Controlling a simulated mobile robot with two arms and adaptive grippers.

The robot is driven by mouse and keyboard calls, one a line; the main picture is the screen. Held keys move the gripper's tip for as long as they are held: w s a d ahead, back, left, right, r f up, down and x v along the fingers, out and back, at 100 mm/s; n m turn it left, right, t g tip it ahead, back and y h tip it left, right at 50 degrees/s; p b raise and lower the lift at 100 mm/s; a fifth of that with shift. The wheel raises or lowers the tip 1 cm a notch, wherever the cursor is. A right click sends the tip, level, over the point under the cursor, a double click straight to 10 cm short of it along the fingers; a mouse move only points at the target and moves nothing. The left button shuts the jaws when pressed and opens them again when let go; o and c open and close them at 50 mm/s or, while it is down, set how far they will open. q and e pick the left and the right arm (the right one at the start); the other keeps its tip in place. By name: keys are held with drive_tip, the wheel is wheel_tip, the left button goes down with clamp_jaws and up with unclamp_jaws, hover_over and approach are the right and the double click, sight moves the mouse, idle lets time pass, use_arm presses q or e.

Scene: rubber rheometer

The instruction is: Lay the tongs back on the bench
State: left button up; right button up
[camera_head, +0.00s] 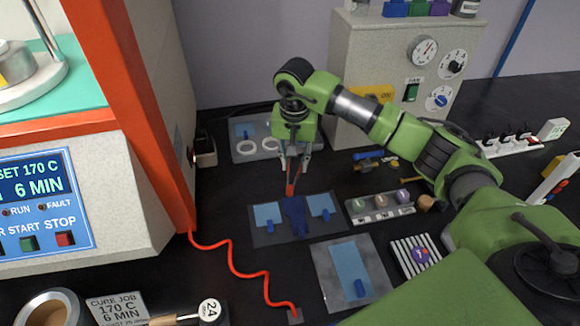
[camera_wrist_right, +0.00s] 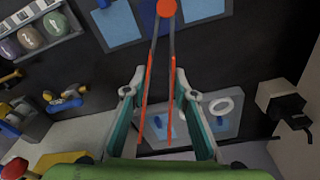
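The tongs (camera_wrist_right: 171,60) have grey arms, red ends and a round red hinge end. In the right wrist view their two arms pass between my right gripper's fingers (camera_wrist_right: 160,75), which close on them from both sides. In the head view my right gripper (camera_head: 294,165) points down over the bench (camera_head: 225,215), with the red part of the tongs (camera_head: 291,189) below it. The tongs look raised, but whether their low end touches anything is hard to tell. Their upper part is partly hidden by the fingers. My left gripper is out of view.
A dark mat (camera_head: 262,238) with light blue sheets and a dark blue piece (camera_head: 296,215) lies just below the tongs. A tray with white rings (camera_head: 240,156) is behind. A grey plate (camera_head: 330,280), striped rack (camera_head: 418,266) and red coiled cord (camera_head: 235,268) are nearer.

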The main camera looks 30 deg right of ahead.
drive_tip(key=f, duration=0.1)
drive_tip(key=w+f, duration=0.1)
drive_tip(key=f, duration=0.1)
drive_tip(key=f+p, duration=0.1)
drive_tip(key=f, duration=0.1)
drive_tip(key=shift+w+a+f, duration=0.1)
drive_tip(key=shift+w+a, duration=0.1)
drive_tip(key=shift+w, duration=0.15)
drive_tip(key=shift+f, duration=0.1)
drive_tip(key=shift+f+b, duration=0.4)
drive_tip(key=shift+b, duration=0.2)
drive_tip(key=o, duration=0.5)
drive_tip(key=shift+o, duration=0.2)
drive_tip(key=shift+r, duration=0.2)
